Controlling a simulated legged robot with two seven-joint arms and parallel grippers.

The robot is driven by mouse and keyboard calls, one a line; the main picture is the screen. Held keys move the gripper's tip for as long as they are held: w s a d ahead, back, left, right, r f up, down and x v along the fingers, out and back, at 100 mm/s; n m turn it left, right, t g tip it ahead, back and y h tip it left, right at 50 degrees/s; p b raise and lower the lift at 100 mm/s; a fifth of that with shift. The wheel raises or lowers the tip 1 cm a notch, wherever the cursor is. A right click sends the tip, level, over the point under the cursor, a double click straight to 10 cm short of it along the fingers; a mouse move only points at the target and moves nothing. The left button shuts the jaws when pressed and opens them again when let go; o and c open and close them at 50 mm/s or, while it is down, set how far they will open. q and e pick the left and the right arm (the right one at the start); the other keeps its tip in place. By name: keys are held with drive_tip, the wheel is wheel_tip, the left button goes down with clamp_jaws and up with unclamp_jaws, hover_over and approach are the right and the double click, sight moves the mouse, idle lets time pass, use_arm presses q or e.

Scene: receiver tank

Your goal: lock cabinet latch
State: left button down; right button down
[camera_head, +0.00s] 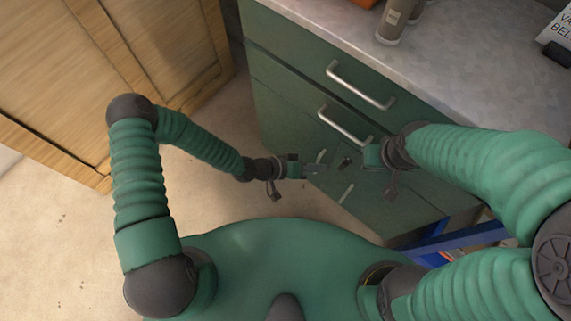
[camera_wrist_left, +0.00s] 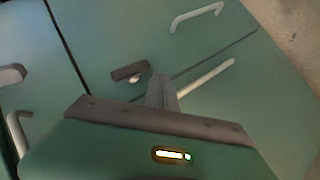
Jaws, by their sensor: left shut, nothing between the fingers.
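The green cabinet (camera_head: 285,105) fills the middle of the head view. A small dark latch (camera_head: 346,162) is on its lower front. In the left wrist view the latch (camera_wrist_left: 130,70) is a dark bar with a silver part below it. My left gripper (camera_head: 318,169) is shut and empty in front of the lower cabinet front. Its closed fingers (camera_wrist_left: 162,92) appear just right of the latch in the wrist view; contact cannot be told. My right gripper (camera_head: 368,156) is close to the latch's right side; its fingers are not clearly visible.
Silver drawer handles (camera_head: 360,87) cross the upper cabinet front, and a slim silver handle (camera_wrist_left: 205,83) is near my left fingers. A grey countertop (camera_head: 440,65) holds a bottle (camera_head: 392,22). A wooden cabinet (camera_head: 60,85) stands at left. Bare floor (camera_head: 70,235) lies between.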

use_arm(q)
drive_tip(key=p+v, duration=0.3)
drive_tip(key=v, duration=1)
drive_tip(key=shift+s, duration=0.1)
